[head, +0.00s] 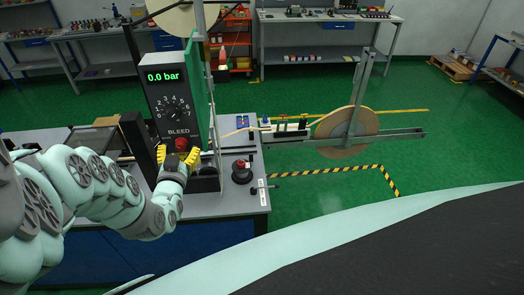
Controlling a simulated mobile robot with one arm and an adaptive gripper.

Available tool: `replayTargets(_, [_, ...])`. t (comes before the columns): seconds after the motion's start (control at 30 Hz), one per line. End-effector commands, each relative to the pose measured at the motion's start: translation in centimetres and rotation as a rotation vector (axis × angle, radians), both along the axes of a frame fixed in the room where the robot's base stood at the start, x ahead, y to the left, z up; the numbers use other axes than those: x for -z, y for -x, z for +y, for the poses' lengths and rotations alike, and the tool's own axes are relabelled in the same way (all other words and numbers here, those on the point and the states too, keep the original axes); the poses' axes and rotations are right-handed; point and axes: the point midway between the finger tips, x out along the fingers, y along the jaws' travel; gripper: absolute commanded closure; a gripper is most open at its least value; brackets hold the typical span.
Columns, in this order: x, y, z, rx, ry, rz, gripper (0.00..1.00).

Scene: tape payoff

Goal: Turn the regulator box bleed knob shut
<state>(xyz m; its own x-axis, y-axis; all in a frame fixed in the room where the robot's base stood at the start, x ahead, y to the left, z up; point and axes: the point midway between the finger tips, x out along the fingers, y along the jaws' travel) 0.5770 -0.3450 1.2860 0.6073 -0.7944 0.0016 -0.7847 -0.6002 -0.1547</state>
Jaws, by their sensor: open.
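The regulator box (166,85) is a dark upright box in the head view. The red bleed knob (182,144) is under the word BLEED near the bottom of the box. My gripper (180,157) has yellow fingertips and is open at the knob, one fingertip to each side and slightly below it. I cannot tell whether the fingertips touch the knob. The lower part of the box front is hidden behind my gripper.
The box stands at a grey-topped bench (228,200) with a blue front. A black base with a red top (241,169) stands to the right of my gripper. A large tan reel (347,128) hangs on a metal frame farther right. Green floor lies open beyond the bench.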

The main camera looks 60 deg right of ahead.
Motion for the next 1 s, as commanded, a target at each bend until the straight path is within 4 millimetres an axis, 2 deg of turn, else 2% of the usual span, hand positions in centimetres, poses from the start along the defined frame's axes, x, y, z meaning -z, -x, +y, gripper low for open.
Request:
replayTargets(0.3, [-0.11,-0.62,-1.10,0.004,0.000,-0.001,0.38])
replayTargets(0.73, [-0.06,-0.79,-1.27,0.004,-0.002,-0.001,0.38])
replayTargets(0.77, [-0.06,-0.79,-1.27,0.004,-0.002,-0.001,0.35])
replayTargets(1.0, [-0.06,-0.81,-1.23,0.003,-0.002,-0.001,0.60])
